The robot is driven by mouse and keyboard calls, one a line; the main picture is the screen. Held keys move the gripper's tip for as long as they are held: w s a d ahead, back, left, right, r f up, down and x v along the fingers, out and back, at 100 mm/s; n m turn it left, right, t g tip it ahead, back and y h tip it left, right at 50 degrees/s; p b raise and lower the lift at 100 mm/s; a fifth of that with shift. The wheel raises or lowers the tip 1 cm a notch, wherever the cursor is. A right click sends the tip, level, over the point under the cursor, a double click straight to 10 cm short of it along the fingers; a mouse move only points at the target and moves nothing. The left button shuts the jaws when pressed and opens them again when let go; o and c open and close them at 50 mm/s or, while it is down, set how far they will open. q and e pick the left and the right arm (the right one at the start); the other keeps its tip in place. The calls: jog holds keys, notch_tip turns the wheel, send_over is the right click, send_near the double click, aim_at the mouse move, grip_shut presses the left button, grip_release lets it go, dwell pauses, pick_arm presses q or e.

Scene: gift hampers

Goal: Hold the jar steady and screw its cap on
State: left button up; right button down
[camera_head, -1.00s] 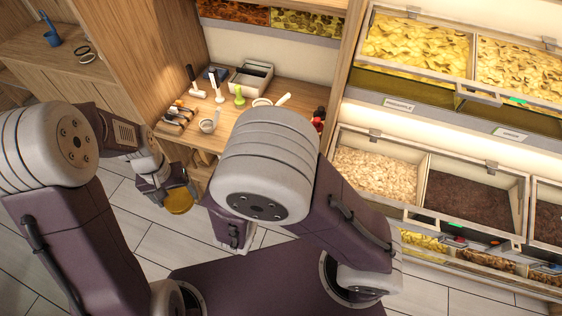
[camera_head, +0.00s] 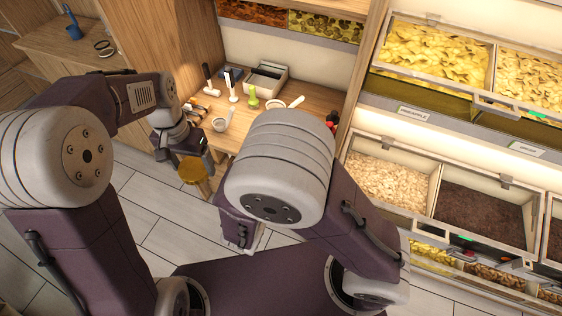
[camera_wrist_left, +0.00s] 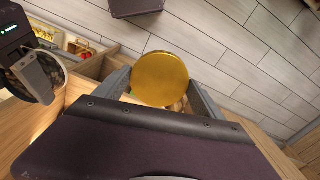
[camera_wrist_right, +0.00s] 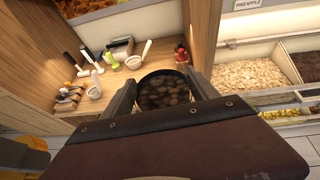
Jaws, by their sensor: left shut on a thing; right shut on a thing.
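A round gold cap (camera_wrist_left: 160,75) is held between the fingers of my left gripper (camera_wrist_left: 158,88), its flat face toward the left wrist camera. In the head view the cap (camera_head: 193,171) is below my left gripper (camera_head: 188,150), over the floor in front of the wooden counter. My right gripper (camera_wrist_right: 165,98) is shut on an open-topped jar (camera_wrist_right: 165,88) with dark brown pieces inside. The jar also shows at the left of the left wrist view (camera_wrist_left: 45,85), apart from the cap. In the head view my right arm hides the jar.
The wooden counter (camera_head: 262,99) holds a grey box (camera_head: 266,80), a white mortar (camera_head: 222,119), a green tool (camera_head: 253,97) and other small tools. Bins of flakes (camera_head: 385,180) and dark goods (camera_head: 478,213) stand at the right. Tiled floor (camera_head: 140,200) is free below.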

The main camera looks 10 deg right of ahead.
pick_arm(q)
jog(key=s+d+r+m, duration=0.1)
jog(key=d+r+m, duration=0.2)
jog(key=d+r, duration=0.3)
jog(key=s+d+r+m, duration=0.2)
jog(key=d+r+m, duration=0.2)
jog(key=d, duration=1.2)
notch_tip(320, 180, up, 2)
jog(key=shift+s+d+r+m, duration=0.15)
jog(key=shift+d+m, duration=0.05)
jog(key=shift+m, duration=0.1)
jog(key=shift+f, duration=2)
jog(key=shift+f, duration=0.9)
